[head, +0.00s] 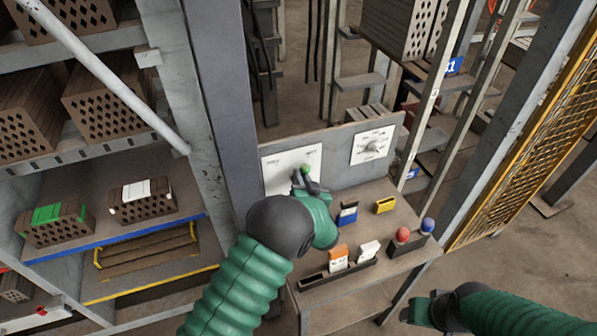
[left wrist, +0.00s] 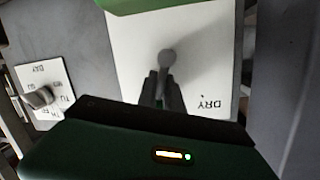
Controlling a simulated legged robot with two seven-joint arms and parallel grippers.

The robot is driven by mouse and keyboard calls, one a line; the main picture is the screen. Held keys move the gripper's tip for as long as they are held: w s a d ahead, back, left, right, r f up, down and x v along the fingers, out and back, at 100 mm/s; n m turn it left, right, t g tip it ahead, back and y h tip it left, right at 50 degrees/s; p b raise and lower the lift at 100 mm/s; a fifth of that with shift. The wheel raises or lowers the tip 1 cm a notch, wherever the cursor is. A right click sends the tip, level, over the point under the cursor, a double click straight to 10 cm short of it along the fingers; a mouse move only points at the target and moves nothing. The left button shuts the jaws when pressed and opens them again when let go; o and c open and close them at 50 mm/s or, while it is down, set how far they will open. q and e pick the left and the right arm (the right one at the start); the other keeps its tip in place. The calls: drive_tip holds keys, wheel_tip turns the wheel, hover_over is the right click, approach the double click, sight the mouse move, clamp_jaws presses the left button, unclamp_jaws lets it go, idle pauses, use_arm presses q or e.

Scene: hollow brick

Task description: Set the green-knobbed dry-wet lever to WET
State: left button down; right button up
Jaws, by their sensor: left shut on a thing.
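The lever's green knob (head: 305,168) shows in front of the right part of the white dry-wet plate (head: 277,176) on the grey panel. My left gripper (head: 311,184) is at the knob, shut on the lever. In the left wrist view, the gripper's two dark fingers (left wrist: 162,92) close around the grey lever (left wrist: 167,58) in front of the plate (left wrist: 130,45), where DRY is readable at the right. The other label is hidden there. My right gripper (head: 427,311) is at the bottom, away from the panel; its jaw opening is unclear.
A dial plate (head: 372,146) is right of the lever. The shelf below holds blue (head: 347,214), yellow (head: 385,205) and orange (head: 339,257) blocks. Red (head: 403,234) and blue (head: 428,225) round buttons stand at its right. A brick rack is left; a yellow mesh fence (head: 530,140) is right.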

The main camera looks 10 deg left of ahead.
use_arm(q)
drive_tip(key=shift+w+d+f+m+g+p, duration=0.15)
drive_tip(key=shift+d+m+g+p, duration=0.1)
drive_tip(key=shift+m+p, duration=0.3)
drive_tip(key=shift+w+d+f+m+g+p, duration=0.15)
drive_tip(key=shift+d+m+p, duration=0.15)
drive_tip(key=shift+m, duration=0.35)
drive_tip(key=shift+a, duration=0.1)
drive_tip(key=c, duration=1.6)
unclamp_jaws()
drive_tip(key=shift+o, duration=0.6)
